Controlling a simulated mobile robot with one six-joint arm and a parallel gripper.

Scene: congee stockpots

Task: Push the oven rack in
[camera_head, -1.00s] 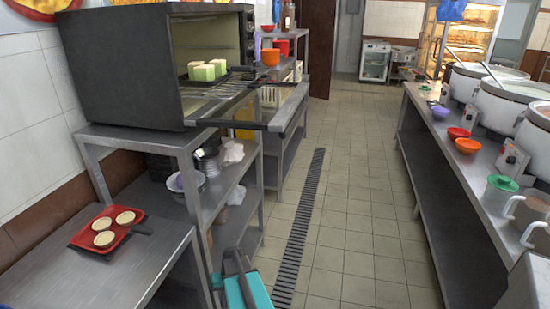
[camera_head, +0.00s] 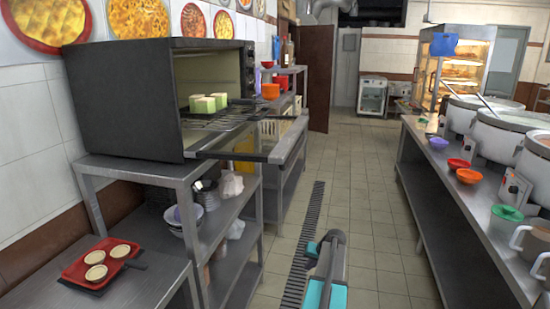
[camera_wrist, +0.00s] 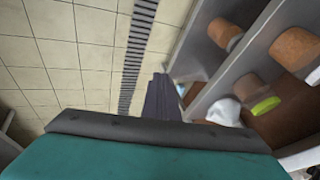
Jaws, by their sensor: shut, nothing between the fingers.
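The dark oven (camera_head: 120,105) stands on a metal table at the left with its front open. Its glass door (camera_head: 232,147) is folded down and sticks out over the floor side. The wire oven rack (camera_head: 207,122) sticks out of the opening above the door and carries a few green and cream blocks (camera_head: 208,103). My gripper (camera_wrist: 162,92) is shut and empty in the wrist view, over the floor beside a shelf. In the head view my teal and grey arm end (camera_head: 325,272) is low, right of and apart from the rack; the fingertips are not clear there.
A red tray (camera_head: 75,270) with round tarts lies on the low table at front left. Shelves (camera_head: 230,210) under the oven hold bowls. A counter with large pots (camera_head: 500,143) lines the right side. The tiled aisle (camera_head: 370,190) between is free.

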